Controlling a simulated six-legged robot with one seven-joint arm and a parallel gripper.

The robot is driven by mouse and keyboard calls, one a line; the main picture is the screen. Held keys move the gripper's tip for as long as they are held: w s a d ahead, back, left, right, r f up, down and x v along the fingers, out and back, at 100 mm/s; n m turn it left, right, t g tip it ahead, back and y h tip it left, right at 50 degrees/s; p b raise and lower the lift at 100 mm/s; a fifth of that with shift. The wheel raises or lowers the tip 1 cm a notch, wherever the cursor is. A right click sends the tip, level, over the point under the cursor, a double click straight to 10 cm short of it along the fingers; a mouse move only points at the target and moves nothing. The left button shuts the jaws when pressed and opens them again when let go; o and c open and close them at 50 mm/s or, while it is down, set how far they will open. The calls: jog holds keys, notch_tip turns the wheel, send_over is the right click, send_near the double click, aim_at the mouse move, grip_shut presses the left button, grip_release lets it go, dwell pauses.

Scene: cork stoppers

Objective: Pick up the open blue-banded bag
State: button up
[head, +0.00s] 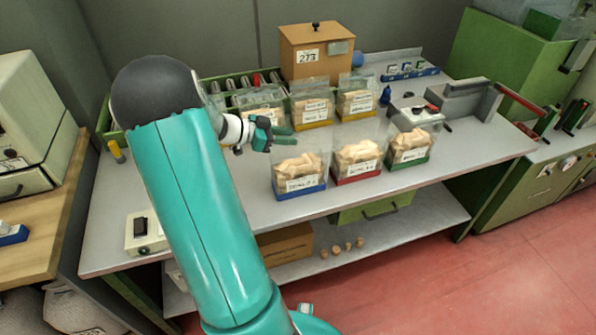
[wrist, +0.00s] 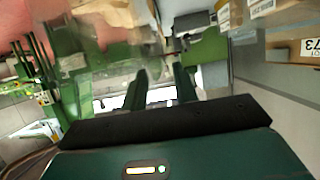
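The blue-banded bag (head: 300,184) stands upright at the left of the front row on the grey bench. It is clear, with pale corks, a white label and a blue band at its foot. Its clear upper part rises above the corks; I cannot make out its mouth well. My gripper (head: 288,136) is above and behind this bag, to its upper left in the head view, apart from it. In the wrist view my gripper (wrist: 160,88) has its two fingers spread with nothing between them. I cannot pick out the blue-banded bag in the wrist view.
A red-banded bag (head: 357,160) and a green-banded bag (head: 410,146) stand right of it. Yellow-banded bags (head: 312,110) are behind. A box marked 273 (head: 316,55) stands at the back.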

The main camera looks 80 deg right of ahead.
jog(key=shift+s+d+f, duration=0.2)
jog(key=shift+s, duration=0.1)
grip_shut()
dwell(1.2)
